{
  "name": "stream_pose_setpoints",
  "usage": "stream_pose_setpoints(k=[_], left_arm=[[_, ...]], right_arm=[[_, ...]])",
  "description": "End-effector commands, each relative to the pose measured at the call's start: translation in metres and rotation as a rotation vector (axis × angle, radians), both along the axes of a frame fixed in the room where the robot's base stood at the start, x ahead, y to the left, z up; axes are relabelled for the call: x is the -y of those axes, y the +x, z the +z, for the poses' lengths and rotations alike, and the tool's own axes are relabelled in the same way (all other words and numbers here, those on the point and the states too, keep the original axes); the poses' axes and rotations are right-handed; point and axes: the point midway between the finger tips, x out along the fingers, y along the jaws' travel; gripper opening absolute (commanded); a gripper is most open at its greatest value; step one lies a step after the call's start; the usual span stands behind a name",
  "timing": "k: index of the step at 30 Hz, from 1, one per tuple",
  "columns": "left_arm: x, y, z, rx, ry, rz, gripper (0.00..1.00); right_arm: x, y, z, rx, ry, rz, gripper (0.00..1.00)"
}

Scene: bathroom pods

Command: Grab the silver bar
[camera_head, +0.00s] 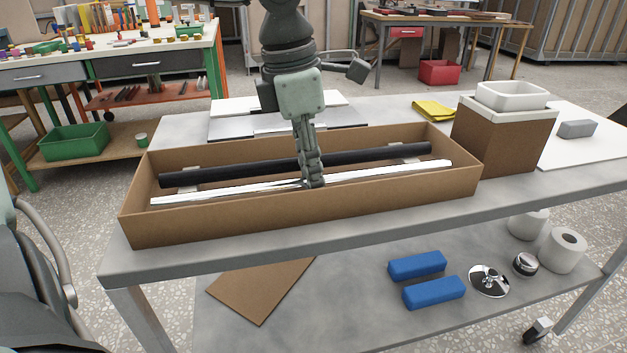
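The silver bar (393,172) is long and shiny. It lies lengthwise in the front half of an open brown cardboard box (310,217) on the grey table. A black bar (230,170) lies parallel behind it. My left gripper (314,182) points down into the box, with its fingertips at the middle of the silver bar, hiding a short piece of it. The fingers look close together and line up in this view, so I cannot tell whether they are closed on the bar. My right gripper is not in view.
A brown box (503,140) with a white tray (511,95) on top stands right of the long box. A yellow cloth (433,110) lies behind. Blue blocks (433,292) and paper rolls (562,250) are on the lower shelf. The box walls surround the bars.

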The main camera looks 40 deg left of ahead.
Motion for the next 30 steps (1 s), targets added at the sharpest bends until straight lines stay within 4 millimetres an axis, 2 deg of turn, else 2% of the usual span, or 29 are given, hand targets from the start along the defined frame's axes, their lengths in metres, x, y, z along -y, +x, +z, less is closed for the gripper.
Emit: stream_pose_setpoints(k=[8, 15, 16, 30], left_arm=[[0.001, 0.001, -0.004, 0.001, -0.001, 0.000, 0.30], [0.001, 0.001, -0.004, 0.001, -0.001, 0.000, 0.02], [0.001, 0.001, -0.004, 0.001, 0.000, 0.000, 0.00], [0.001, 0.001, 0.000, 0.004, 0.000, 0.000, 0.00]], right_arm=[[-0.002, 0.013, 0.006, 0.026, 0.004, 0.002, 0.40], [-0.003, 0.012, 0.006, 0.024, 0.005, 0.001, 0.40], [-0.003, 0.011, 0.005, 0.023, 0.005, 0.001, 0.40], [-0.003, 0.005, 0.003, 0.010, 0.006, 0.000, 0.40]])
